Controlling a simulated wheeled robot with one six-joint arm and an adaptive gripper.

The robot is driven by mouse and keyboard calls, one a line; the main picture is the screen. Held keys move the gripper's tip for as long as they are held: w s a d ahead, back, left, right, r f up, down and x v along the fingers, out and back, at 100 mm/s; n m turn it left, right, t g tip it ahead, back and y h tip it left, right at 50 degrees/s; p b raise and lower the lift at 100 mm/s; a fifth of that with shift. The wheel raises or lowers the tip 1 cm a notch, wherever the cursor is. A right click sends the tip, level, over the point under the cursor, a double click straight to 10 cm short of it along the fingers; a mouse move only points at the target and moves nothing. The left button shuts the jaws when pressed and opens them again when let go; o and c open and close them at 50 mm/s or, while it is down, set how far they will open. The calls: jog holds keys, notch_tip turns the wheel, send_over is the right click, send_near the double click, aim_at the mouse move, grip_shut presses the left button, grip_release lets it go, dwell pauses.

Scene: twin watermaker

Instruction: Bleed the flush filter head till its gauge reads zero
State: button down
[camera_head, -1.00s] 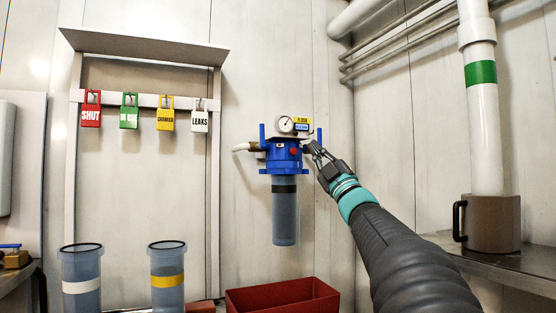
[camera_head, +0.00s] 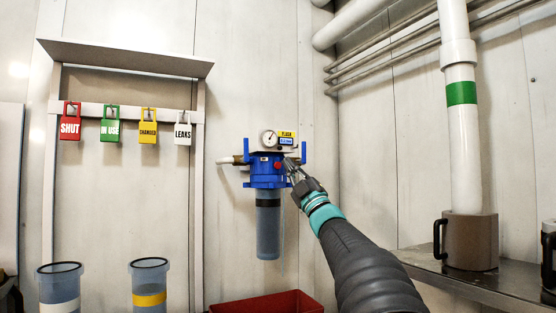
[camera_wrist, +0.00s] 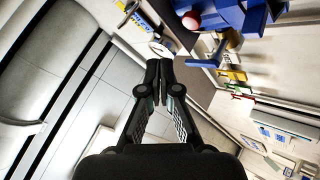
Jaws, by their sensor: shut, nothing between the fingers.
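The blue flush filter head (camera_head: 262,172) is on the back wall, with a dark clear bowl (camera_head: 268,228) hanging below it. Its round white gauge (camera_head: 269,138) sits on top, beside a yellow and blue label (camera_head: 287,137); the needle is too small to read. A red button (camera_head: 278,166) is on the front of the head; it shows as a red knob (camera_wrist: 191,21) in the wrist view. My gripper (camera_head: 288,161) is shut and empty, just right of the red button. In the wrist view my fingertips (camera_wrist: 159,66) are together below the gauge face (camera_wrist: 160,49); contact is unclear.
Red, green, yellow and white tags (camera_head: 148,125) hang on a rail at left. Two clear canisters (camera_head: 150,290) stand below them. A red bin (camera_head: 266,304) lies under the filter.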

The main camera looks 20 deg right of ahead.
jog(key=shift+w+a+p, duration=0.1)
jog(key=shift+w+p, duration=0.3)
jog(key=shift+w, duration=1.3)
jog(key=shift+w, duration=0.1)
jog(key=shift+w, duration=0.35)
jog(key=shift+w, duration=0.45)
dwell(2.2)
dwell(1.4)
jog(key=shift+s+b, duration=0.65)
jog(key=shift+s, duration=0.25)
jog(key=shift+s+b, duration=1.7)
jog(key=shift+s, duration=0.8)
